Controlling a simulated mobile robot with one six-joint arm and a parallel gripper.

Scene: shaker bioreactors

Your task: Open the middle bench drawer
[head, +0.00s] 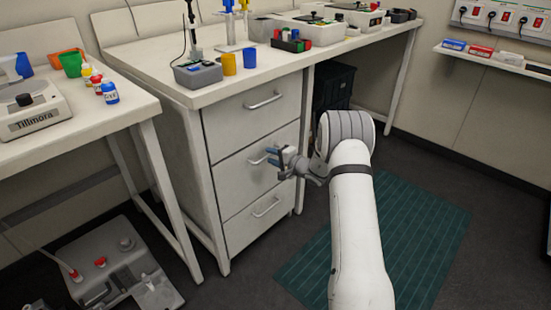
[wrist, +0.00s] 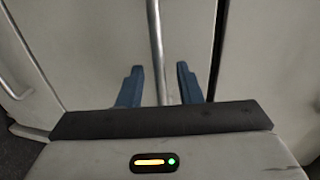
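The bench cabinet has three stacked drawers, all flush with its front. The middle bench drawer (head: 235,176) is closed, and its bar handle (head: 257,161) is partly hidden by my gripper (head: 272,156). In the wrist view, the handle (wrist: 156,45) runs down the picture and passes between the two blue fingertips. My gripper (wrist: 160,85) is open, with a visible gap between the handle and each finger. How deep the handle sits between the fingers is hard to tell.
The top drawer handle (head: 265,100) and bottom drawer handle (head: 266,207) are above and below. Another bar handle (wrist: 12,75) shows at left in the wrist view. A green floor mat (head: 415,225) lies right of the cabinet. The floor before the drawers looks clear apart from my arm.

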